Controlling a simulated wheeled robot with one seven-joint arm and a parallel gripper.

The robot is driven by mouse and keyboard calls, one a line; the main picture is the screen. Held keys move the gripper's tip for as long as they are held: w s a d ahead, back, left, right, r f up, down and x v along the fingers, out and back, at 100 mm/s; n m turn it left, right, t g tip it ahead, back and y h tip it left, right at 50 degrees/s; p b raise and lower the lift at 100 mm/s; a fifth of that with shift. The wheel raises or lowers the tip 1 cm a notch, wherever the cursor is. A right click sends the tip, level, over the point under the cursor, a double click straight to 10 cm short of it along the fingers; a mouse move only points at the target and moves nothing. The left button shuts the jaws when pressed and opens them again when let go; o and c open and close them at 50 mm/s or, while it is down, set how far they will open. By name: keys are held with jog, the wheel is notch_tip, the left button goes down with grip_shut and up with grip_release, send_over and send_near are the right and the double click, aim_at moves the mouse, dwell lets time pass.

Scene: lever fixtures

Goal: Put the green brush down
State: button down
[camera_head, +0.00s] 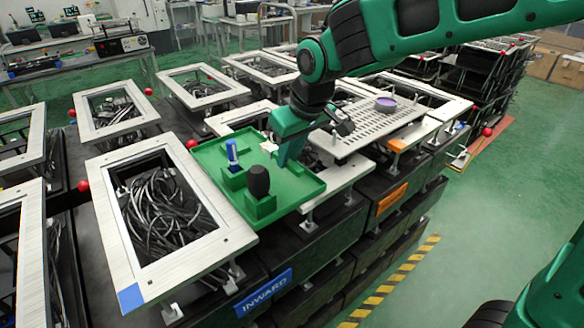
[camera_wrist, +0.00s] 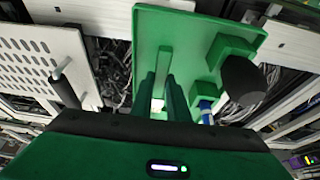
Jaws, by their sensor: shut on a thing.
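My gripper (camera_head: 284,160) points down over the right part of a green tray (camera_head: 310,190). In the wrist view, its two green fingers (camera_wrist: 161,90) stand close together over the tray (camera_wrist: 180,25). The gripper is shut on the green brush, which is hard to tell from the green fingers. A small pale piece (camera_head: 268,147) shows beside the fingers in the head view, and a pale strip (camera_wrist: 157,105) shows between them in the wrist view. I cannot tell whether the brush touches the tray.
On the tray, a blue-and-white item (camera_head: 232,152) and a dark rounded item (camera_head: 259,182) stand in green holders. A perforated white plate (camera_head: 360,130) with a purple disc (camera_head: 386,104) lies to the right. An open frame with black cables (camera_head: 165,215) is at left.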

aim_at(291, 163)
jog(key=shift+f, duration=1.9)
jog(key=shift+f, duration=0.1)
jog(key=c, duration=1.7)
grip_release()
jog(key=v, duration=1.2)
jog(key=s+d+f+m+g+h, duration=0.1)
jog(key=s+d+f+m, duration=0.25)
jog(key=d, duration=0.85)
jog(key=s+d+f+m+h, duration=0.15)
jog(key=s+d+m, duration=0.25)
jog(key=d, duration=0.8)
jog(key=s+d+f+m+g, duration=0.1)
jog(key=s+d+f+m, duration=0.1)
jog(key=s, duration=0.3)
jog(key=s+d+f+m+g, duration=0.1)
jog(key=s+d+f, duration=0.1)
jog(key=s+d, duration=0.3)
jog(key=s+d+f+m, duration=0.2)
jog(key=s+d, duration=0.1)
jog(key=s, duration=0.2)
jog(key=shift+s+d+m+g, duration=0.15)
jog(key=shift+d+m+g, duration=0.2)
jog(key=shift+g, duration=0.05)
